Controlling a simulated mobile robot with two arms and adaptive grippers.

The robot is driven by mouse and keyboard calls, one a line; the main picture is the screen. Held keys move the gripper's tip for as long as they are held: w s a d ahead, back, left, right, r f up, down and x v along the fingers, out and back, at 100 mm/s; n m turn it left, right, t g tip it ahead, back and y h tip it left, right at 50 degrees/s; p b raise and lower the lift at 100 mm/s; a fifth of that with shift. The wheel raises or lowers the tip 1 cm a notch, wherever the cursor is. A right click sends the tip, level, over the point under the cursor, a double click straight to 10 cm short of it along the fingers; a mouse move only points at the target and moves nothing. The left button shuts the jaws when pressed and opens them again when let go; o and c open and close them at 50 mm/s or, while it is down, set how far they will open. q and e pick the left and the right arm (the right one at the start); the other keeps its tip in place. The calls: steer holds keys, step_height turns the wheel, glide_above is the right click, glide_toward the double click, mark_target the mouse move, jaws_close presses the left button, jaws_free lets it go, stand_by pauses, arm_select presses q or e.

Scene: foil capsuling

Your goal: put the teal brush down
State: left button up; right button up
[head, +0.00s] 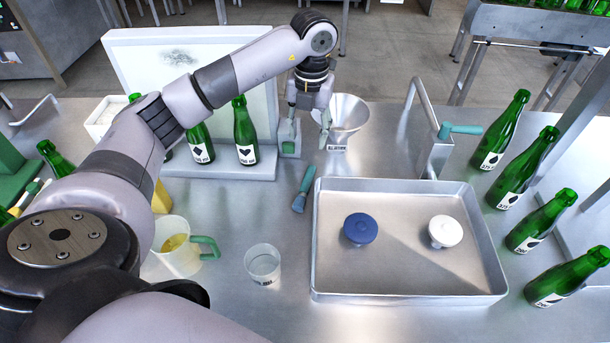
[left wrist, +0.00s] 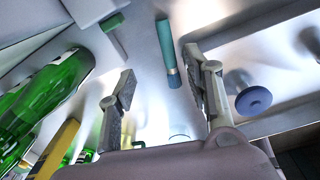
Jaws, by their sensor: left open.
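The teal brush (head: 305,187) lies on the steel table just left of the metal tray, its handle pointing away and its bristle end toward me. In the left wrist view the brush (left wrist: 167,48) shows beyond and between the open fingers, apart from them. My left gripper (head: 308,132) is open and empty, above the table behind the brush, by the funnel; its fingers also show in the left wrist view (left wrist: 160,75). My right gripper is not in view.
The tray (head: 405,292) holds a blue knob (head: 360,229) and a white knob (head: 445,231). A steel funnel (head: 347,112) stands behind it. A clear cup (head: 262,262) and a mug (head: 177,250) stand front left. Green bottles (head: 535,220) line the right.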

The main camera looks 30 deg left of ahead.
arm_select(q)
steer(key=p, duration=0.2)
glide_above(307, 171)
step_height(307, 171, down, 8)
steer(key=shift+s+d+f, duration=0.1)
steer(key=shift+f, duration=0.2)
step_height(307, 171, down, 5)
steer(key=p, duration=0.2)
steer(key=shift+r+p, duration=0.1)
steer(key=shift+p, duration=0.25)
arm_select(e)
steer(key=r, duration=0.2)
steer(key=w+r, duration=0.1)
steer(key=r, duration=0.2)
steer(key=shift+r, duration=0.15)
arm_select(q)
steer(key=shift+c, duration=0.5)
jaws_close()
